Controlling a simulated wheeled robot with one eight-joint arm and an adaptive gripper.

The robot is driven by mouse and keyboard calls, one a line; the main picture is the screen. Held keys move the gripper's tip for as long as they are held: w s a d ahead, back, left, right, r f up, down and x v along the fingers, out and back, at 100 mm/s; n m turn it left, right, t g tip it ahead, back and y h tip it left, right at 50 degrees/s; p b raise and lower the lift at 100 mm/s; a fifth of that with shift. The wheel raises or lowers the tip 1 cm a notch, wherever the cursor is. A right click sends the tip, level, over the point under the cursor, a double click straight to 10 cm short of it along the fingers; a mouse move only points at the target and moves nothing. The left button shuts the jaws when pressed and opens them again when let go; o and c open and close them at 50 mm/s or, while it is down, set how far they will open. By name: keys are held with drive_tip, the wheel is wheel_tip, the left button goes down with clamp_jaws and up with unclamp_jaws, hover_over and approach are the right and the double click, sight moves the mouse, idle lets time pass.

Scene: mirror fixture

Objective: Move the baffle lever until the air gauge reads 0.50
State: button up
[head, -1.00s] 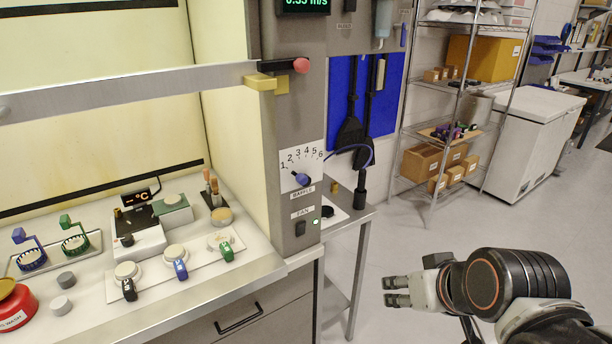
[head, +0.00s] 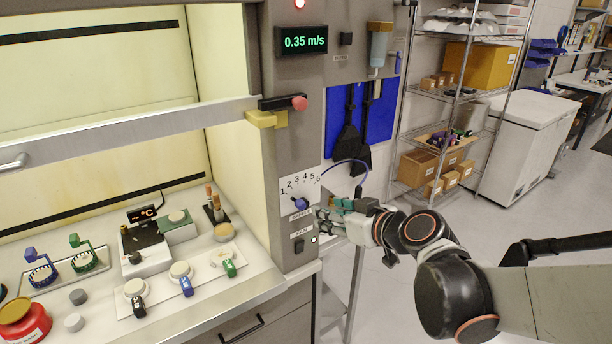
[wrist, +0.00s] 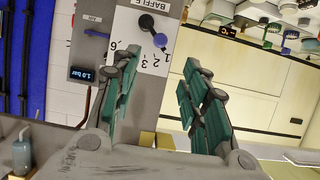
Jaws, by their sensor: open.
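The air gauge (head: 303,41) is a dark display with green digits reading 0.35 m/s, high on the grey post. The baffle lever (head: 300,204) has a blue knob and sits low on a white scale plate (head: 309,181) numbered 1 to 6. In the wrist view the lever (wrist: 160,40) is a black arm with its blue knob near the 1. My gripper (head: 328,214) is just right of the lever in the head view, apart from it. In the wrist view my gripper (wrist: 162,58) is open and empty, its green-padded fingers pointing toward the plate.
A fan switch (head: 299,246) is below the lever. A small display (wrist: 82,74) reading 1.0 bar is beside the plate in the wrist view. A sash with a handle (head: 14,163) crosses the hood at left. A wire shelf (head: 470,87) stands behind.

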sight(303, 205)
drive_tip(key=b+x, duration=0.2)
drive_tip(key=x, duration=1)
drive_tip(key=shift+w+a+f, duration=0.15)
drive_tip(key=shift+w, duration=0.05)
drive_tip(key=shift+c, duration=0.2)
clamp_jaws()
